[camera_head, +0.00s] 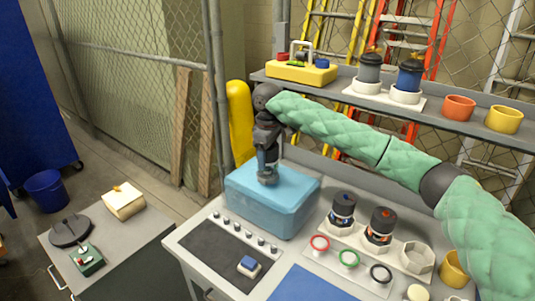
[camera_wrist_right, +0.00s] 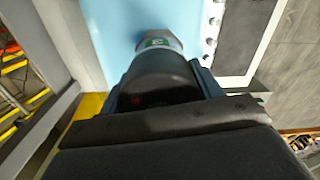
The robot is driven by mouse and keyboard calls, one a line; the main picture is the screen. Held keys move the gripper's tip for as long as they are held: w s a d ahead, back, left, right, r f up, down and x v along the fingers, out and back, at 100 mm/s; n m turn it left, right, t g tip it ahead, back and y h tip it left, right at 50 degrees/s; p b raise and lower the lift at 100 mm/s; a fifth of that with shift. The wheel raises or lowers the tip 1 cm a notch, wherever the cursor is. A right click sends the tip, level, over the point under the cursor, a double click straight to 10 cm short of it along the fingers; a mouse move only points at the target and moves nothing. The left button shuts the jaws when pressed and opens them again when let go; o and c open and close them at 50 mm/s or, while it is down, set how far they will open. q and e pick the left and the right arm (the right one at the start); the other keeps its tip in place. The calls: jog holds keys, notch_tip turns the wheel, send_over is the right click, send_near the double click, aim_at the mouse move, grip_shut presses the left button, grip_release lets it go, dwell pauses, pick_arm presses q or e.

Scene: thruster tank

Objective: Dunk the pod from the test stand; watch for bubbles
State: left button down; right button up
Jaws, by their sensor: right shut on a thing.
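My right gripper (camera_head: 267,158) points down over the light blue tank (camera_head: 265,212), its jaws shut on a pod. The pod (camera_head: 267,179) shows as a small grey end below the jaws, at the tank's top surface; I cannot tell how far it is under. In the right wrist view, the pod (camera_wrist_right: 158,42) shows a grey faceted end with a green mark against the blue. Two dark pods, one with blue (camera_head: 342,209) and one with orange (camera_head: 380,226), stand in the white stand (camera_head: 356,243); its right-hand hexagonal seat (camera_head: 418,257) is empty. No bubbles are discernible. My left gripper is out of view.
A blue-topped button box (camera_head: 249,266) sits on the dark panel. A shelf (camera_head: 440,118) behind holds a yellow case (camera_head: 301,72), two canisters and two cups. A side cart (camera_head: 115,245) stands left.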

aim_at(268, 172)
jog(key=shift+f, duration=0.6)
jog(key=shift+f, duration=0.15)
jog(key=shift+f+p, duration=0.35)
jog(key=shift+f, duration=0.4)
jog(key=shift+f, duration=0.15)
jog(key=shift+f, duration=0.75)
jog(key=shift+f, duration=0.2)
jog(key=shift+f+p, duration=0.35)
jog(key=shift+f, duration=0.35)
